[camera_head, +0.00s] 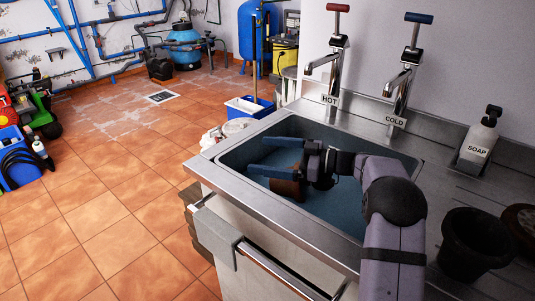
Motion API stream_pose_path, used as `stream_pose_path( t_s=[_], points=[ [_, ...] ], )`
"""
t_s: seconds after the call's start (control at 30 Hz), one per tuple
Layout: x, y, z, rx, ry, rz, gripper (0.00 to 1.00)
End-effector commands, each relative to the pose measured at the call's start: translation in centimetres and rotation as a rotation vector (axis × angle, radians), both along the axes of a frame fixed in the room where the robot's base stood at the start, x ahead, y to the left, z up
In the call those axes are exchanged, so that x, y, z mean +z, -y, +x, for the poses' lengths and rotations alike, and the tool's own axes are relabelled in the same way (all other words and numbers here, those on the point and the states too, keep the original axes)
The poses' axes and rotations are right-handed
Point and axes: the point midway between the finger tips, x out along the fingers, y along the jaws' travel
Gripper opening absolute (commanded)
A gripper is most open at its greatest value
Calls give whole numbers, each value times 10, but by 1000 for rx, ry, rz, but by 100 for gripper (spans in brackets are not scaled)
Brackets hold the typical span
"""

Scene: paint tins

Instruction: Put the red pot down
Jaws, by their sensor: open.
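A reddish-brown pot (287,189) is in the sink basin, largely hidden behind my gripper, so I cannot tell whether it is upright or touching the basin floor. My gripper (259,156) reaches over the basin from the right, with its two blue fingers spread apart and pointing left. The nearer finger crosses just above the visible part of the pot. The gripper is open, with nothing visible held between the fingertips.
The steel sink rim (285,206) surrounds the basin. Hot (333,70) and cold (403,85) taps stand behind it. A soap bottle (479,140), a dark pot (473,243) and a brown-rimmed pot (521,221) stand on the right counter. The tiled floor lies left.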

Motion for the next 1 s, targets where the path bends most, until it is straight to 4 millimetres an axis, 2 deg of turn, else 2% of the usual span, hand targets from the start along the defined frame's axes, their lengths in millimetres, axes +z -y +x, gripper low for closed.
stream_pose_path(
  t_s=[0.17,0.4,0.6,0.8,1.0],
  points=[
    [14,0,0,0,-2,1,100],
    [9,39,-13,-4,1,1,100],
    [11,61,-22,-3,1,0,100],
    [12,70,-26,0,1,0,100],
    [18,67,-28,4,-25,-8,100]
  ],
)
